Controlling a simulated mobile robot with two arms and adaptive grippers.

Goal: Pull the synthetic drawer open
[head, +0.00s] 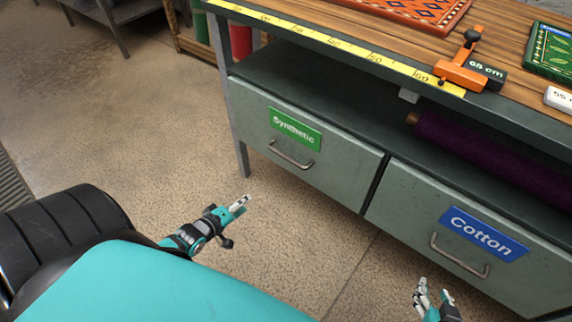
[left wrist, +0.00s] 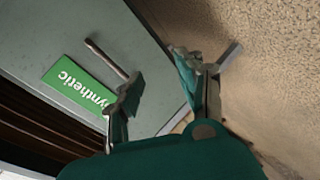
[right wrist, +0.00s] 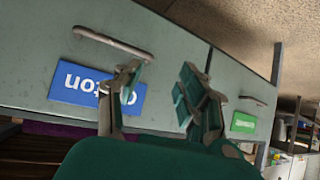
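The synthetic drawer (head: 330,172) is a grey-green drawer with a green "Synthetic" label (head: 295,128) and a metal bar handle (head: 290,155); it looks shut. My left gripper (head: 243,203) is in front of and below the drawer, apart from the handle. In the left wrist view the drawer handle (left wrist: 107,58) shows beyond the spread, empty fingers (left wrist: 160,85). My right gripper (head: 436,290) is near the cotton drawer (head: 400,205), in front of its handle (head: 458,258). In the right wrist view its fingers (right wrist: 160,85) are apart with nothing between them.
The drawers sit under a workbench with a wooden top (head: 400,35) and a yellow measuring strip (head: 330,45). An orange clamp-like tool (head: 462,75) sits on the top. A purple roll (head: 490,155) lies on the shelf. The floor (head: 110,110) left of the bench is clear.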

